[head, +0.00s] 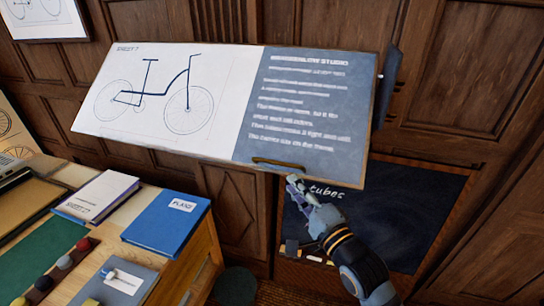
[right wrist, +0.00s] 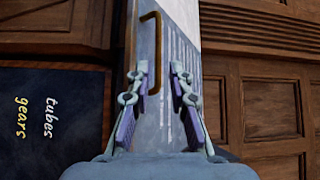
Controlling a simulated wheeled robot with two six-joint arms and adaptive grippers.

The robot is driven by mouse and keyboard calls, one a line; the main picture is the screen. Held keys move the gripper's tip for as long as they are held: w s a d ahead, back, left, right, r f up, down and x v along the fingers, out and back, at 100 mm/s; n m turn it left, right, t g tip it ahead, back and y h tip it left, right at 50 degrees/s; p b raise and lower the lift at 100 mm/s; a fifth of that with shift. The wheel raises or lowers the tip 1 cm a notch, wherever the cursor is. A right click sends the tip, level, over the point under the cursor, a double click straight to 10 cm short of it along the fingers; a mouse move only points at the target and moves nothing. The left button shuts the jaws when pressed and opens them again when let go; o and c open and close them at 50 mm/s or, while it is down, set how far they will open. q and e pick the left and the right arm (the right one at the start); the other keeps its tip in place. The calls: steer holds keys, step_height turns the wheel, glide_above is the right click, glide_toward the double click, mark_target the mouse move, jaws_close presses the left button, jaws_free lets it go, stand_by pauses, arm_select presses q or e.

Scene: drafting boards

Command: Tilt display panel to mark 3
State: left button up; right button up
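The display panel (head: 235,100) is a wide tilted board, with a bicycle drawing on its white left part and text on its blue right part. A brass handle (head: 278,164) sits on its lower edge. My right gripper (head: 296,183) is just below and right of this handle. In the right wrist view its two fingers (right wrist: 163,82) stand apart with nothing held between them. The panel (right wrist: 175,85) is ahead of them, and the handle (right wrist: 153,50) is near the left fingertip. I cannot tell whether they touch. No numbered marks are readable. My left gripper is out of view.
A dark plate (head: 386,87) stands at the panel's right end. A chalkboard (head: 415,205) is behind and below my right arm. A desk at the lower left carries a blue book (head: 167,222), a white book (head: 97,195) and a green mat (head: 45,253).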

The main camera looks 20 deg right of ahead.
mark_target(277, 163)
steer(key=p+x, duration=0.1)
steer(key=x, duration=0.8)
steer(key=shift+w, duration=0.25)
steer(key=shift+w+d, duration=0.15)
steer(key=shift+w, duration=0.35)
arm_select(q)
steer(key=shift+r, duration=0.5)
arm_select(e)
steer(key=shift+f, duration=0.1)
jaws_close()
